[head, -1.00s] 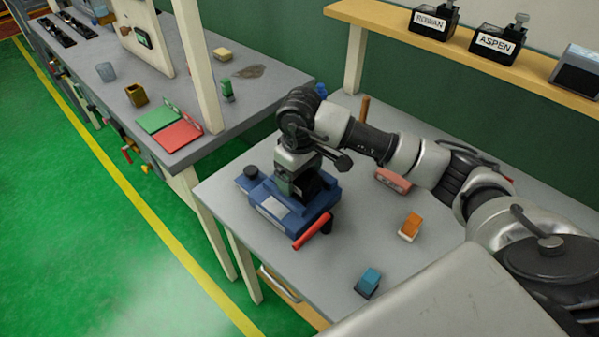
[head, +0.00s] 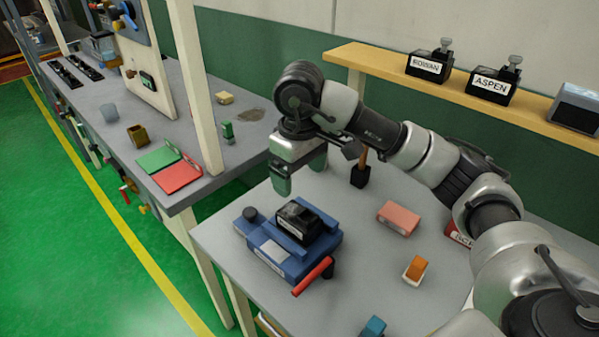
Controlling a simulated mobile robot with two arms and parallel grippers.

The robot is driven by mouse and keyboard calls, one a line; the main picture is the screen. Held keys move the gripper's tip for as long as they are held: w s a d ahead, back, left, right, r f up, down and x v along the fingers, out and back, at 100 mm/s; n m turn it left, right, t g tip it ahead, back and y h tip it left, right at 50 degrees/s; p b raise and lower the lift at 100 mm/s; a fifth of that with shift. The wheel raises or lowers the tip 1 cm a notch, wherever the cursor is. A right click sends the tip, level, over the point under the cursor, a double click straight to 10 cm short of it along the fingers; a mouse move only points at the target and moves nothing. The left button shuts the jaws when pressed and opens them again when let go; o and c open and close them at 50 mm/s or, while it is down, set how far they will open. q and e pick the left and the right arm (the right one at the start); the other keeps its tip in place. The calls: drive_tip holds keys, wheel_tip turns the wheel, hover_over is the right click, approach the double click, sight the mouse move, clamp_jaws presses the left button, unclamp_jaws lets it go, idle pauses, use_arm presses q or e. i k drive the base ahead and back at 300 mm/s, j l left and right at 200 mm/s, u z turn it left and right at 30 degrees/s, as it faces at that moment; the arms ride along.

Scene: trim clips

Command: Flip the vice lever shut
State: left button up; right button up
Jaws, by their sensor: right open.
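The blue vice (head: 270,262) stands on the grey table near its left corner. Its red lever (head: 313,276) sticks out at the front right side, angled toward the lower left. A black block-like clip (head: 299,219) sits in the vice, between its blue parts. My right gripper (head: 300,176) is open and empty, raised above and behind the vice, with its green-grey fingers pointing down. It is apart from the clip and the lever. My left gripper does not show.
On the same table are a pink block (head: 399,218), an orange-and-white block (head: 417,269), a blue block (head: 373,328) and a dark-based tool with a wooden handle (head: 360,174). A shelf (head: 400,71) holds labelled black clips such as ASPEN (head: 492,87). The table's front left is clear.

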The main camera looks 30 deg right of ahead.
sight(327, 267)
drive_tip(key=k+j, duration=0.5)
drive_tip(key=k, duration=0.2)
drive_tip(key=k+j, duration=0.5)
drive_tip(key=k, duration=0.15)
